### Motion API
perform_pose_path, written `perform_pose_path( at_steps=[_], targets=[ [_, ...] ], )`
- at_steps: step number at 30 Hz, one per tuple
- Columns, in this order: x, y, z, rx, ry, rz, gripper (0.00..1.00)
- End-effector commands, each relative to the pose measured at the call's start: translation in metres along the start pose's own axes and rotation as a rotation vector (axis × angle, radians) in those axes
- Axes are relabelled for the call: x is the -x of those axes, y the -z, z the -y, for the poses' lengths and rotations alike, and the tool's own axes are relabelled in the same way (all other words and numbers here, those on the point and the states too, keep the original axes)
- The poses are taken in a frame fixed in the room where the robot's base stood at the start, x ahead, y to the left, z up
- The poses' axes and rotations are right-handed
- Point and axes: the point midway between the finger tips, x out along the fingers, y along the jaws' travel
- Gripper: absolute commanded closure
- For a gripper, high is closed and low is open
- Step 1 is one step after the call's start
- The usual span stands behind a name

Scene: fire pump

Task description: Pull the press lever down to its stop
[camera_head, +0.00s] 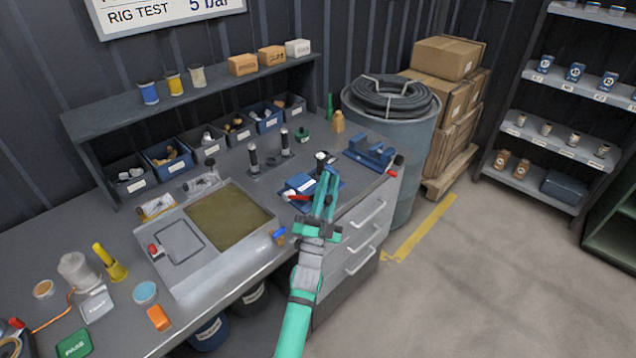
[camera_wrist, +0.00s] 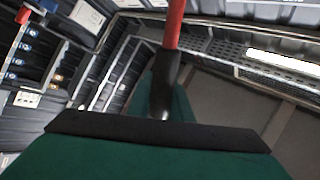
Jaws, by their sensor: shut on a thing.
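A small blue press (camera_head: 299,183) stands on the bench near its front right, partly hidden behind my arm. Its lever (camera_wrist: 173,28) is a red rod with a dark grip in the wrist view, where the grip runs down to my gripper. In the head view a short red piece (camera_head: 299,197), which looks like part of the lever, shows just left of my green gripper (camera_head: 326,178). My gripper (camera_wrist: 162,112) is shut on the lever's dark grip. The fingers hide the contact, and I cannot tell the lever's exact angle or its stop.
A blue vise-like block (camera_head: 370,152) sits close to the right, near the bench edge. Black-handled upright tools (camera_head: 253,157) stand behind. A shallow tray (camera_head: 230,214) lies to the left.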

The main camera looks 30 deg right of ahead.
Motion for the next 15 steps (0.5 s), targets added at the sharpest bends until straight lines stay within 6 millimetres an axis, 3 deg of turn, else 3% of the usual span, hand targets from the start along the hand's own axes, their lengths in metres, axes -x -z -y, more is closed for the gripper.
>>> perform_pose_path(
  at_steps=[11, 12, 14, 15],
  targets=[
    [-0.0003, 0.0023, -0.0033, 0.001, -0.003, -0.005, 1.0],
    [-0.0003, 0.0022, -0.0032, 0.001, -0.003, -0.005, 0.77],
    [-0.0003, 0.0021, -0.003, 0.001, -0.003, -0.004, 0.62],
    [-0.0002, 0.0018, -0.0027, 0.001, -0.003, -0.004, 0.62]
  ],
)
